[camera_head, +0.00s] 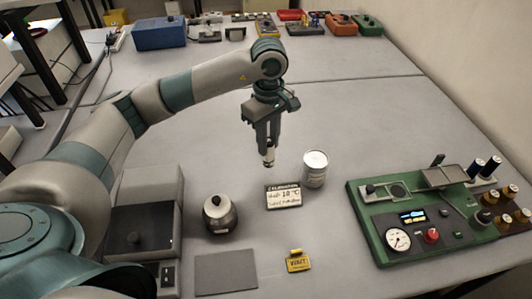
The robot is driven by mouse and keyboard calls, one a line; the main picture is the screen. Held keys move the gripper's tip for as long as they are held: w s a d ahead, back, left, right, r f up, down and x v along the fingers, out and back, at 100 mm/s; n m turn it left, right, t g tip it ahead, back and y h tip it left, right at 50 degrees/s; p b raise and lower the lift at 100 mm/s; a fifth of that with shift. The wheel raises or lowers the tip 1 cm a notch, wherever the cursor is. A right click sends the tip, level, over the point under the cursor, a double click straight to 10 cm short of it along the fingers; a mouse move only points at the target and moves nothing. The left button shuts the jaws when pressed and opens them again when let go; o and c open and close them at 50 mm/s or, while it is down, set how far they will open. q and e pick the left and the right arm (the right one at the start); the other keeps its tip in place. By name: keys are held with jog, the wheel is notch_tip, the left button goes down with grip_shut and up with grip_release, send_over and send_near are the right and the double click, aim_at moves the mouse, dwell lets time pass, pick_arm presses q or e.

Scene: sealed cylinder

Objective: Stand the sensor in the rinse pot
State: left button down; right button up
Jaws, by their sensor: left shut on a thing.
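My left gripper (265,143) points straight down over the middle of the table. It is shut on a small, short cylinder with a pale and dark body (268,158), which looks like the sensor. The sensor hangs upright above the table, left of and apart from a whitish metal can (315,170). A round steel pot with a dark top (220,214) stands nearer, to the left. I cannot tell from its look which of these two is the rinse pot. My right gripper is not in view.
A calibration card (283,196) lies between can and pot. A grey mat (226,272) and a yellow tag (298,262) lie in front. A green instrument panel (420,258) fills the right; a grey box (145,228) stands left.

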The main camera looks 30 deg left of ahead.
pick_arm(q)
jog(key=s+d+r+b, duration=0.1)
jog(key=d+r+b, duration=0.2)
jog(key=d+r, duration=0.3)
jog(key=shift+s+d+r+b, duration=0.2)
jog(key=shift+s+d+b, duration=0.15)
jog(key=shift+d, duration=2.1)
jog(key=shift+f, duration=0.1)
